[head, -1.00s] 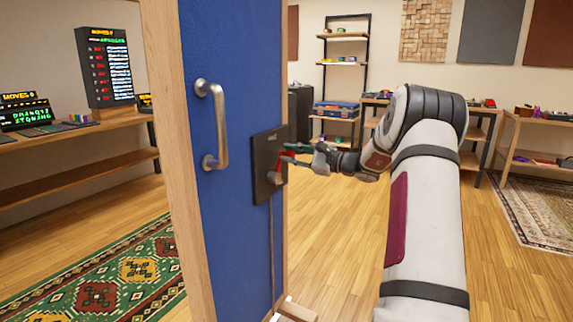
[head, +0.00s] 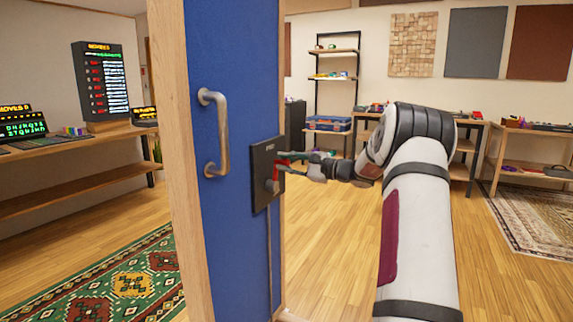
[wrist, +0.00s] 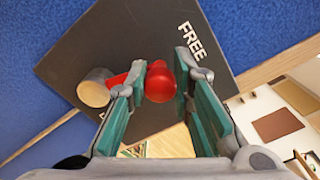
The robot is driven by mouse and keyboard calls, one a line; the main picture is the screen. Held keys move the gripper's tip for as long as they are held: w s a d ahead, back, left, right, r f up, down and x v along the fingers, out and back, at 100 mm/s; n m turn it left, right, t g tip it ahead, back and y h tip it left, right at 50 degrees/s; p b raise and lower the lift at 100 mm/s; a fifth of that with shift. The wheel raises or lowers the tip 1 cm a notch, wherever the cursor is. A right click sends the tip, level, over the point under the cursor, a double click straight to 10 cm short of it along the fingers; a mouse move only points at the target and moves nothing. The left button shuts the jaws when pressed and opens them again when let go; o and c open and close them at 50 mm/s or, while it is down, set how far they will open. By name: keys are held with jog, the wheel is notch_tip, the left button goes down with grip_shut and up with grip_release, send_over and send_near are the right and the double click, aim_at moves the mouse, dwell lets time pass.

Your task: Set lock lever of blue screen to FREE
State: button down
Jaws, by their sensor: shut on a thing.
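The blue screen (head: 232,70) stands upright in front of me with a dark lock plate (head: 262,155) near its right edge. In the wrist view the lock plate (wrist: 95,50) carries the word FREE (wrist: 192,40). The lock lever (head: 276,176) is red and turns on a round grey pivot (wrist: 93,88). Its red knob (wrist: 160,82) sits between the fingers of my gripper (wrist: 161,84), which is shut on it. The knob points away from the pivot toward the FREE side, short of the letters. My gripper (head: 297,164) reaches the plate from the right.
A metal handle (head: 214,132) sticks out of the screen left of the plate. A patterned green rug (head: 125,280) lies on the left floor. Shelves and tables (head: 465,150) stand at the back right. The wooden floor (head: 340,245) right of the screen is clear.

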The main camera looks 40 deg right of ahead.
jog(key=c, duration=1.4)
grip_release()
jog(key=v, duration=1.2)
